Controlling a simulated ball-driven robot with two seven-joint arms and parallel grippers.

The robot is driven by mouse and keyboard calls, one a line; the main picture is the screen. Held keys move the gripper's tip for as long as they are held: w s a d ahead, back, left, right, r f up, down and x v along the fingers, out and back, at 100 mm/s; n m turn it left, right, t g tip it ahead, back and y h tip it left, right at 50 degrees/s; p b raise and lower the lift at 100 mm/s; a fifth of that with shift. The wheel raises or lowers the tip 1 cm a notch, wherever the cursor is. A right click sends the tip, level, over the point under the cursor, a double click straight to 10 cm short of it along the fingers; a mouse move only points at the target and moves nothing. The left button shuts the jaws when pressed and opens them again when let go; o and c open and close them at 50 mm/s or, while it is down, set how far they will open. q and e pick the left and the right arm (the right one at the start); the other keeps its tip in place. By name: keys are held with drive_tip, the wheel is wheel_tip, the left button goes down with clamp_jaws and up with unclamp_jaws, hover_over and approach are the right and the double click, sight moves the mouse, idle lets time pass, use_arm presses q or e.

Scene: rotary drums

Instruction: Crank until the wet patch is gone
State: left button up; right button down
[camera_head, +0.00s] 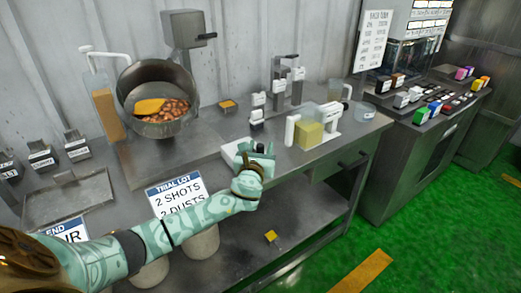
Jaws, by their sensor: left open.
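A round steel drum (185,75) is tilted open toward me at the upper left. Brown, nut-like pieces (172,110) lie inside it. A smooth yellow-orange shape (150,106) sits among them; I cannot tell whether it is a wet patch or a solid thing. A grey box (183,27) with a dark handle (206,36) stands on a post behind the drum. My left gripper (262,153) is open over the bench's front part, right of and below the drum, beside a white flat thing (234,152). It is well apart from the drum and handle. My right gripper is out of view.
A placard (178,194) reading "TRIAL LOT, 2 shots, 2 dusts" is at the bench front. A glass-like dispenser (104,105) stands left of the drum. Labelled containers (42,156) are at left.

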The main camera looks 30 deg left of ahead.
use_arm(q)
clamp_jaws()
drive_tip(key=shift+w+d, duration=0.1)
